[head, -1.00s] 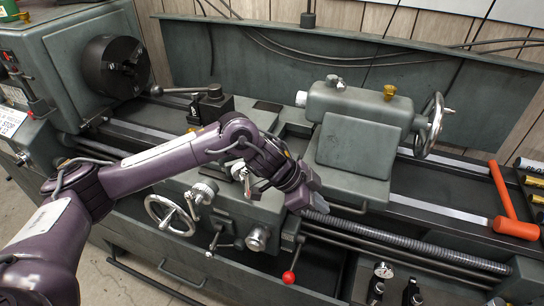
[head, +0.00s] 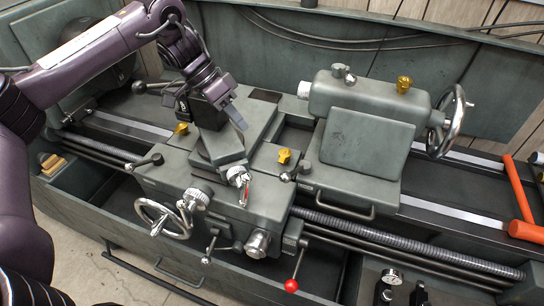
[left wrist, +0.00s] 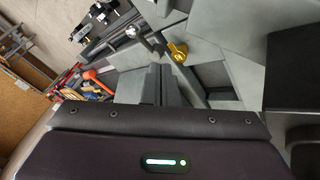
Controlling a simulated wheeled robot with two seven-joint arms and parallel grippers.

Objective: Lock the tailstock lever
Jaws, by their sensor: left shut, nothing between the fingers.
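The grey-green tailstock (head: 362,148) stands on the lathe bed right of centre. On its top are a small silver clamp lever (head: 344,74) and a yellow knob (head: 404,83); its handwheel (head: 447,120) is on the right end. I cannot tell from its pose whether the lever is locked. My left gripper (head: 238,116) is shut and empty, pointing down over the carriage, left of the tailstock and apart from it. Its fingers also show in the left wrist view (left wrist: 161,85), with a yellow knob (left wrist: 178,53) beyond them. My right gripper is not in view.
The carriage (head: 220,185) has a handwheel (head: 165,218), a yellow wing knob (head: 284,155) and a red-ball lever (head: 291,284). An orange hammer (head: 520,205) lies at the right. The bed between tailstock and hammer is clear.

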